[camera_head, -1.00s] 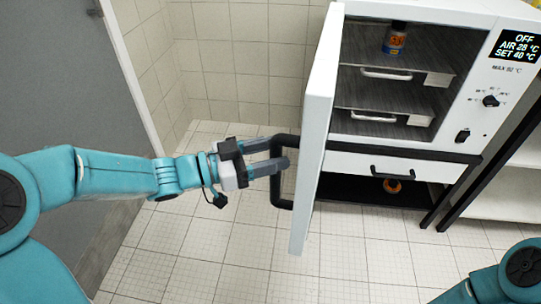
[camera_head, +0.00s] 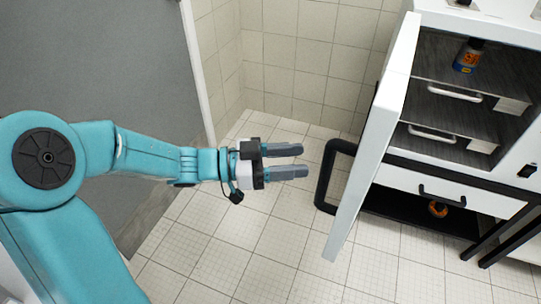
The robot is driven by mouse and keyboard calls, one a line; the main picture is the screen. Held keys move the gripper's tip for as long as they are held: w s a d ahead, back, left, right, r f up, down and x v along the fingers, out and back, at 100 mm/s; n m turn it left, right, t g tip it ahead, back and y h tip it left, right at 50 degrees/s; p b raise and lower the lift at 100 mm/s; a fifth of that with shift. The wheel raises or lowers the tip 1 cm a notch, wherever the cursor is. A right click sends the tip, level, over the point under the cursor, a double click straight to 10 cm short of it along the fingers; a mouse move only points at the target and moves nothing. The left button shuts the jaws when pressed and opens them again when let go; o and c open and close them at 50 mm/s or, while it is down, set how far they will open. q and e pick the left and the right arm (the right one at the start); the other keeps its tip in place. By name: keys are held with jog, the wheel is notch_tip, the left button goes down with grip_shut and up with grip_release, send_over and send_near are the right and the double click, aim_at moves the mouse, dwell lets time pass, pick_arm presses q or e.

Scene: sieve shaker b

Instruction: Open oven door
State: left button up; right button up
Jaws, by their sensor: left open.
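The white oven door (camera_head: 377,135) stands swung open toward me, seen nearly edge-on. Its black handle (camera_head: 327,180) is on the door's outer face, to the left. My left gripper (camera_head: 298,161) is open and empty. Its fingertips point right and are a short gap left of the handle, not touching it. The oven interior shows two shelves with light handles (camera_head: 455,92). A dark bottle with an orange and blue label (camera_head: 468,56) stands on the upper shelf. My right gripper is not in view.
A white drawer (camera_head: 450,186) with a black handle is below the oven chamber. An orange ring-like object (camera_head: 438,209) lies on the black lower shelf. A grey panel (camera_head: 90,60) stands at left. Tiled floor (camera_head: 240,245) is clear below my gripper.

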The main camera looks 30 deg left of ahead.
pick_arm(q)
jog(key=v, duration=0.5)
jog(key=shift+s+a+p, duration=0.2)
jog(key=shift+a+p, duration=0.1)
